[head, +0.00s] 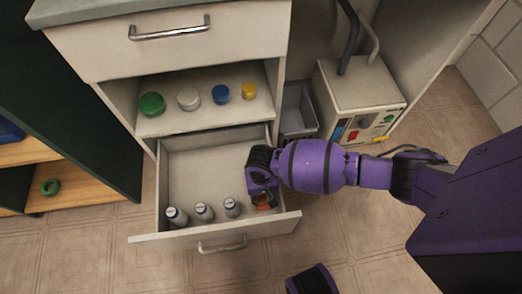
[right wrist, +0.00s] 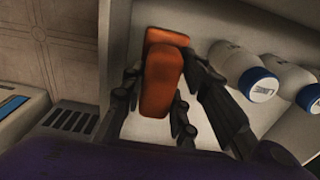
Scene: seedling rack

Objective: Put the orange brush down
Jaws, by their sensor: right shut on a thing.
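The orange brush (head: 264,207) is mostly hidden by my right gripper (head: 262,190) in the head view. The gripper is inside the open lower drawer (head: 195,160), at its front right corner. In the right wrist view the orange brush (right wrist: 161,82) shows between the dark fingers of the right gripper (right wrist: 163,92), which is shut on it. The brush is over the pale drawer floor, beside the bottles; I cannot tell whether it touches the floor.
Three capped bottles (head: 203,211) stand along the drawer's front, left of the gripper. The drawer's middle and back are clear. Above, a shelf (head: 195,117) holds several coloured round lids. A beige box (head: 360,84) with hoses stands right of the cabinet.

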